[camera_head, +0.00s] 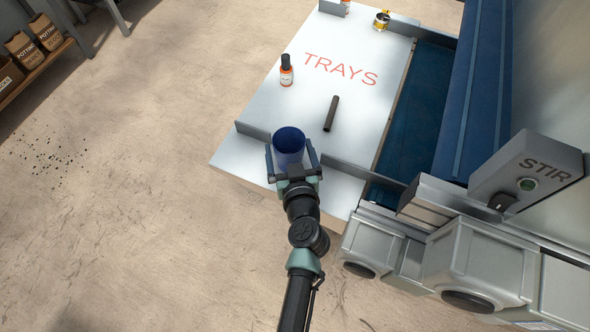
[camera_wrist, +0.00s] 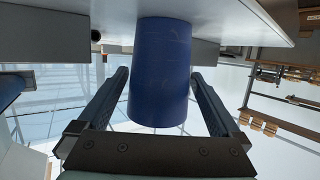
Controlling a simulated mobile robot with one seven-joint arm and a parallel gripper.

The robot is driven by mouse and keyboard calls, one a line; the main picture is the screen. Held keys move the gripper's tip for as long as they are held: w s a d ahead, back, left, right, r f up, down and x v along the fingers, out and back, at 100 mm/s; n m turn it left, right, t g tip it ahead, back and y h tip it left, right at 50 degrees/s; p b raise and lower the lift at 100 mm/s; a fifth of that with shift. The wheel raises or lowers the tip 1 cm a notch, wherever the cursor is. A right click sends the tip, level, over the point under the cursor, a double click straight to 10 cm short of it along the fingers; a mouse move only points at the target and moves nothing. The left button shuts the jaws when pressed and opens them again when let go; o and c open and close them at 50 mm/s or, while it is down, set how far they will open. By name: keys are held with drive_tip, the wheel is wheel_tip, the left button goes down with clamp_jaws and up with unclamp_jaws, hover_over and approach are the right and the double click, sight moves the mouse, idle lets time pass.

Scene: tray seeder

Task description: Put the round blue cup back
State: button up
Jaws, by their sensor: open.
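The round blue cup (camera_head: 288,140) stands at the near edge of the white table top marked TRAYS (camera_head: 310,100), at a gap in the grey edge rail. My gripper (camera_head: 290,146) is open, with one finger on each side of the cup. In the wrist view, which looks upside down, the blue cup (camera_wrist: 160,70) is between the open fingers of my gripper (camera_wrist: 159,76). Small gaps show between the fingers and the cup wall there. The cup looks upright, its base against the white surface.
A dark rod (camera_head: 331,114) lies behind the cup, to the right. Grey rail pieces (camera_head: 253,131) flank the cup.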

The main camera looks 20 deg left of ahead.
drive_tip(key=b+v, duration=0.1)
drive_tip(key=v, duration=0.7)
drive_tip(key=shift+s+d+r, duration=0.15)
drive_tip(key=shift+s+d, duration=0.05)
drive_tip(key=shift+s, duration=0.1)
drive_tip(key=w+d+r+t+h, duration=0.1)
drive_tip(key=w+r+t, duration=0.2)
drive_tip(key=r, duration=0.9)
drive_tip(key=w+d+r+m+t, duration=0.1)
drive_tip(key=w+d+r+t, duration=0.15)
drive_tip(key=r, duration=0.95)
drive_tip(key=w+d+r+t+h, duration=0.15)
drive_tip(key=w+r, duration=0.25)
drive_tip(key=r, duration=0.8)
drive_tip(key=s+d+r+m+t+h, duration=0.1)
drive_tip(key=s+r, duration=0.3)
drive_tip(key=r, duration=0.4)
drive_tip(key=s+d+r+m+t+h, duration=0.2)
drive_tip(key=s+d+r+t, duration=0.1)
drive_tip(key=r, duration=0.5)
drive_tip(key=s+d+r+m+t+h, duration=0.2)
drive_tip(key=s+r+t, duration=0.2)
drive_tip(key=r, duration=0.4)
drive_tip(key=shift+s+d+r, duration=0.35)
drive_tip(key=shift+s, duration=0.25)
wheel_tip(320, 180, up, 4)
drive_tip(key=p, duration=0.3)
drive_tip(key=shift+f+p, duration=0.15)
drive_tip(key=shift+p, duration=0.2)
